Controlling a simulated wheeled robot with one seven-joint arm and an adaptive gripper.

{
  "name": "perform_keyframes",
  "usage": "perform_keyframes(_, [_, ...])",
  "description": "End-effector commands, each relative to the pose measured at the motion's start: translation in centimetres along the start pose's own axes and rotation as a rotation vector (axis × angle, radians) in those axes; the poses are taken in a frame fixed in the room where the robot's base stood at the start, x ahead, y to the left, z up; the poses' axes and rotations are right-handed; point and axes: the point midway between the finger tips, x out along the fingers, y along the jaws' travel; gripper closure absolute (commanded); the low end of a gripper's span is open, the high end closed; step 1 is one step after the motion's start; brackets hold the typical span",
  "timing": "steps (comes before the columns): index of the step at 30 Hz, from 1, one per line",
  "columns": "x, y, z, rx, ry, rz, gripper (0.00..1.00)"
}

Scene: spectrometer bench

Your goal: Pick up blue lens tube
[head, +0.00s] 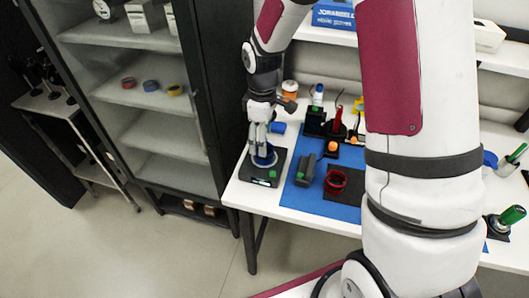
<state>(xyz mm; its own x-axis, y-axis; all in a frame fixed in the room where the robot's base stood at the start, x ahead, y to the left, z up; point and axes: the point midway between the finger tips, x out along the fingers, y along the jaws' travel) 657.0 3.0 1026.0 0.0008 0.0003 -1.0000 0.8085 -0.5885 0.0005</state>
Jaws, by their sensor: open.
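A blue mat (296,197) right of the stand holds a grey block (306,170) and a red ring (335,181). An orange-labelled jar (290,89) and a blue-capped bottle (317,96) stand behind. A shelf cabinet (150,130) stands left of the bench.

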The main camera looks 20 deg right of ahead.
Motion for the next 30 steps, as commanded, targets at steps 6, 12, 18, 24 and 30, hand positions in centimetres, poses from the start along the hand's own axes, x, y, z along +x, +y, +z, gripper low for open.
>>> perform_keyframes(6, [2.4, -0.3, 0.0, -0.003, -0.003, -0.004, 0.32])
perform_keyframes(12, [4.7, -0.2, -0.1, -0.002, -0.002, -0.002, 0.32])
perform_keyframes(18, [5.2, -0.1, -0.2, -0.001, 0.000, 0.000, 0.32])
perform_keyframes(24, [5.1, -0.1, -0.1, -0.001, -0.001, 0.000, 0.52])
perform_keyframes(30, [5.1, -0.1, -0.1, -0.001, -0.001, 0.000, 0.86])
